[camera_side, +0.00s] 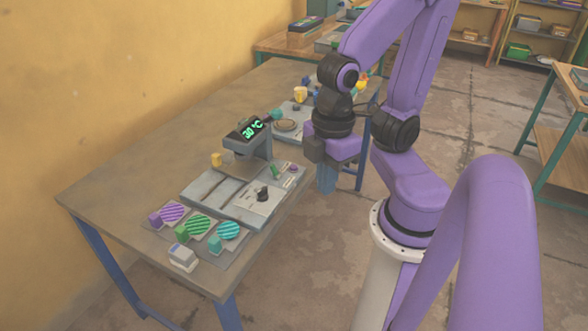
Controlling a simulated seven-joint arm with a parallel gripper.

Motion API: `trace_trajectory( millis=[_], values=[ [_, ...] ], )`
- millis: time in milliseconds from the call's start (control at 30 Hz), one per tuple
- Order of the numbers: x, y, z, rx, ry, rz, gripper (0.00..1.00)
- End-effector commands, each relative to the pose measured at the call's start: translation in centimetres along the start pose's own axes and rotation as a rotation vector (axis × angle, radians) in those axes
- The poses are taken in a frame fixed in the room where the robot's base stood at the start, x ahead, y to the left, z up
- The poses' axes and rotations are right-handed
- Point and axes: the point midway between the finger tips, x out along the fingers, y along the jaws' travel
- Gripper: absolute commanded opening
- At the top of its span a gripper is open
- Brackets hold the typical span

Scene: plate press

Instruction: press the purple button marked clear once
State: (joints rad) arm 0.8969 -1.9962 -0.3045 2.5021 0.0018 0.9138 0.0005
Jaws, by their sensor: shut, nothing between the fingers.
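A small round purple button (293,168) sits near the right edge of the press base (215,190). Its marking is too small to read. A green control (275,171) and a dark knob (262,194) are on the same base, to its left. My gripper (326,190) is shut and empty, its fingers pointing down. In the picture it is to the right of the purple button and apart from it, beyond the table's right edge. Its exact height cannot be told.
The press head (247,150) carries a lit display (252,130) reading 30 °C. The table's left side (120,185) is bare.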

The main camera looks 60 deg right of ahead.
Motion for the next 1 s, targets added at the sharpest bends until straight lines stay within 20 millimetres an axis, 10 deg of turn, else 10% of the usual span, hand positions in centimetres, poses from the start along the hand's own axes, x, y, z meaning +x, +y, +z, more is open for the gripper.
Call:
trace_trajectory(
  millis=[1000],
  values=[
    [0.9,1.6,-0.4,0.211,-0.044,-0.080,0.00]
  ],
)
